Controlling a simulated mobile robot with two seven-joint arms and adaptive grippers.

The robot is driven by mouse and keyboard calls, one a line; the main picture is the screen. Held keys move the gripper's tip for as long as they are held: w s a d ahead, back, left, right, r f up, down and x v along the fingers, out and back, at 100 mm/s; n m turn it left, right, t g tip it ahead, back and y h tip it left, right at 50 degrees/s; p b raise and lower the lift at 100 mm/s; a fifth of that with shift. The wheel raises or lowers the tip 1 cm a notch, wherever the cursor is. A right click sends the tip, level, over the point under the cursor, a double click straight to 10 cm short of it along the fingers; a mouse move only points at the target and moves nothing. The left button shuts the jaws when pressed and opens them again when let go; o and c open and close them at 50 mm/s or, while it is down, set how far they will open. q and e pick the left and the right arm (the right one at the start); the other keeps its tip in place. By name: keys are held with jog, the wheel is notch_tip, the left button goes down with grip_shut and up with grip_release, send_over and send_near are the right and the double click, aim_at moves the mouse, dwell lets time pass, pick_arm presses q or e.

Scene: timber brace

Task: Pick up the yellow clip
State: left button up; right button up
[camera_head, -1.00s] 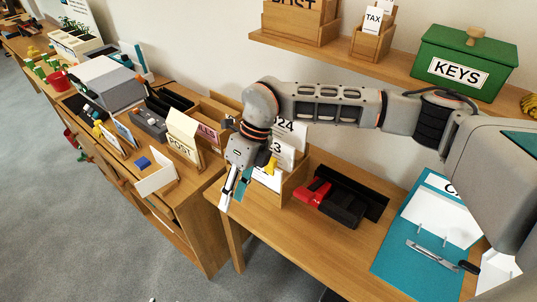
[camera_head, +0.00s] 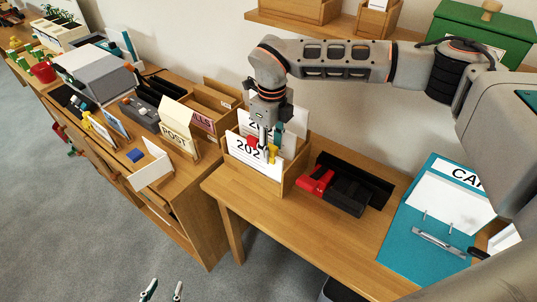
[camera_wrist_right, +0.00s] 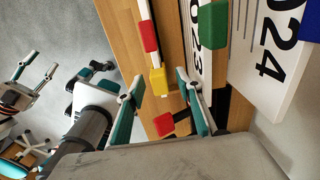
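The yellow clip (camera_head: 272,154) sits on the top edge of a white card in the wooden card holder (camera_head: 289,186) on the desk. In the right wrist view the yellow clip (camera_wrist_right: 158,82) shows between the two teal fingertips, with gaps to both. My right gripper (camera_head: 267,148) is open, pointing down at the cards; it also shows in the right wrist view (camera_wrist_right: 160,82). A red clip (camera_wrist_right: 149,37) is on the same card edge, and a green clip (camera_wrist_right: 212,27) is on a neighbouring card. My left gripper (camera_head: 163,291) is open and empty at the bottom edge, over the floor.
A black and red tool (camera_head: 345,192) lies right of the card holder. A side desk (camera_head: 190,205) with a POST box (camera_head: 177,139) stands to the left. A wall shelf (camera_head: 290,32) holds a green box (camera_head: 480,40).

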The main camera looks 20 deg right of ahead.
jog(key=shift+f+b, duration=0.3)
jog(key=shift+f, duration=0.6)
jog(key=shift+r, duration=0.15)
jog(key=c, duration=1)
jog(key=shift+o, duration=0.2)
jog(key=shift+r, duration=0.1)
